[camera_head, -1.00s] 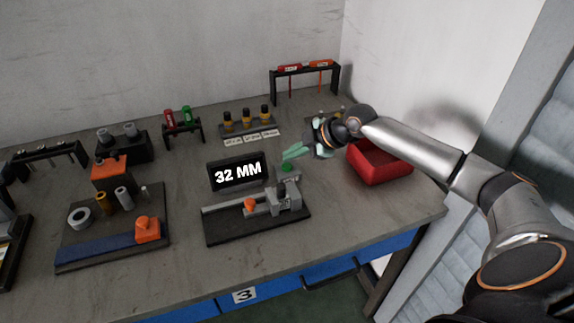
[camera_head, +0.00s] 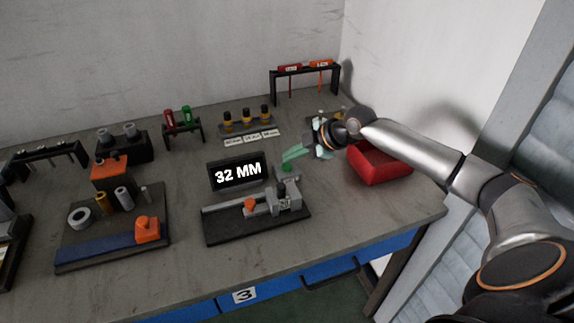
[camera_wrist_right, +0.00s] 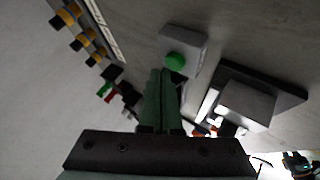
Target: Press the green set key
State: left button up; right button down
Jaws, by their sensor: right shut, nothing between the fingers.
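The green set key (camera_head: 286,167) is a round button on a small grey block, beside the measuring fixture (camera_head: 258,222) with its "32 MM" display (camera_head: 238,173). In the right wrist view the green key (camera_wrist_right: 175,61) shows just beyond my fingertips. My right gripper (camera_head: 287,156) is shut and empty, its pale green fingers pointing left, tips close to the key in the head view. In the right wrist view the shut fingers of my right gripper (camera_wrist_right: 161,73) lie side by side. I cannot tell whether they touch the key. My left gripper is not in view.
A red bin (camera_head: 382,165) stands right of the key, under my right wrist. A fixture board (camera_head: 115,243) with an orange block lies left.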

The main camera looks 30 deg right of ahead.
aim_at(292, 166)
jog(key=shift+f, duration=0.7)
dwell(0.6)
jog(key=shift+r, duration=0.15)
jog(key=shift+r+p, duration=0.7)
jog(key=shift+p, duration=0.05)
jog(key=shift+r, duration=0.1)
notch_tip(292, 166, up, 5)
jog(key=p, duration=0.5)
